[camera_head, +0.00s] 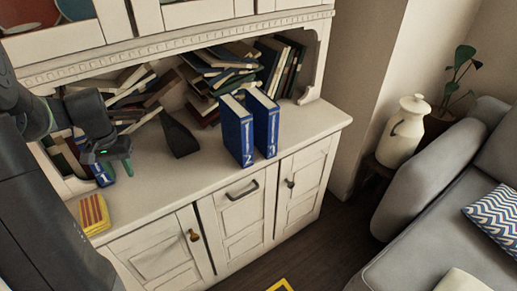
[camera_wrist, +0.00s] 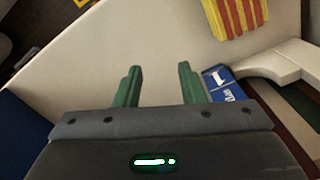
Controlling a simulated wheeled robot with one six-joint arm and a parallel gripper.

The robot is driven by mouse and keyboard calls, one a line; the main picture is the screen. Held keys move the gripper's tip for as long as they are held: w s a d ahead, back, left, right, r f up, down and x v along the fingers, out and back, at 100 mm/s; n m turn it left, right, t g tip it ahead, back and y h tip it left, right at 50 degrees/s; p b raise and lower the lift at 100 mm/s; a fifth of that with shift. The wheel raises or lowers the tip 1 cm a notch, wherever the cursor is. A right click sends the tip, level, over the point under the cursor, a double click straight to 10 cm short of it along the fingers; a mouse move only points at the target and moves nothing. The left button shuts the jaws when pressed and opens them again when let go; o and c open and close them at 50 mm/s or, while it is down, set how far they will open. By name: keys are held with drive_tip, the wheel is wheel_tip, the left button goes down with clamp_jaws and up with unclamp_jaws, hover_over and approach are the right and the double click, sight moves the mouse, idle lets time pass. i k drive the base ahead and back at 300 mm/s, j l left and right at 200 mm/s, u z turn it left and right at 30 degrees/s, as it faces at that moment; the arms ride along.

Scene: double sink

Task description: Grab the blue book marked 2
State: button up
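My gripper (camera_head: 118,164) is at the left, well apart from book 2, near the blue book marked 1 (camera_head: 104,174). In the wrist view, my gripper's green fingers (camera_wrist: 160,88) are spread with nothing between them. Book 1 (camera_wrist: 224,84) shows just right of the fingers. A blue surface (camera_wrist: 18,135) shows at the left edge of the wrist view; I cannot tell which book it is.
A dark wedge-shaped object (camera_head: 180,135) stands between my gripper and book 2. Several books lean in the shelf behind.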

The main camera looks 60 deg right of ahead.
sight(237, 127)
drive_tip(key=l+z, duration=0.1)
drive_tip(key=z, duration=0.35)
drive_tip(key=l+z, duration=0.1)
drive_tip(key=z, duration=0.3)
drive_tip(key=l+z, duration=0.1)
drive_tip(key=z, duration=0.35)
drive_tip(key=l+z, duration=0.1)
drive_tip(key=z, duration=0.35)
